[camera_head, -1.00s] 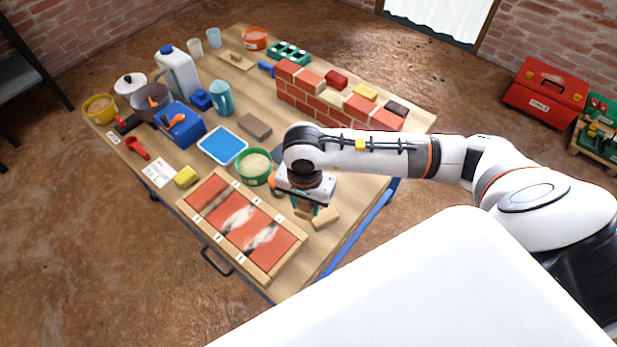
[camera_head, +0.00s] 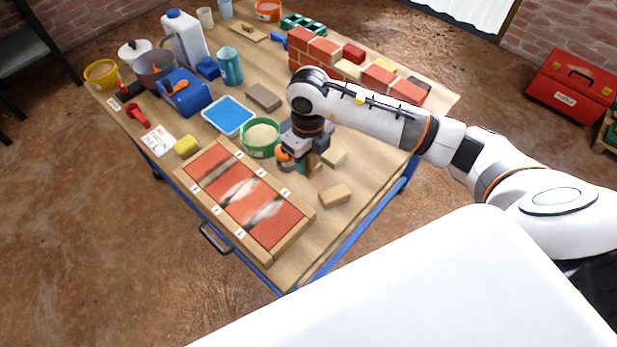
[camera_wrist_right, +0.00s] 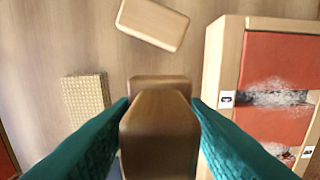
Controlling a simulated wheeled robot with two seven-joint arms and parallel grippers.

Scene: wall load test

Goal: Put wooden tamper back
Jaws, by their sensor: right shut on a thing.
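My right gripper (camera_head: 303,168) is over the table's right part, just right of the green tub (camera_head: 259,138). Its teal fingers, in the right wrist view (camera_wrist_right: 160,125), are shut on the brown wooden tamper (camera_wrist_right: 160,140). The tamper's handle is between the fingertips, and part of a wider base shows behind it. In the head view the tamper is mostly hidden by the gripper. I cannot tell whether it touches the table. My left gripper is not in view.
A pale wooden block (camera_head: 335,195) lies nearer the front edge; a textured block (camera_head: 333,157) lies right of the gripper. A wooden frame (camera_head: 305,215) with red panels lies at the front. A brick wall (camera_head: 340,68) stands behind; a blue tray (camera_head: 228,115) is left.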

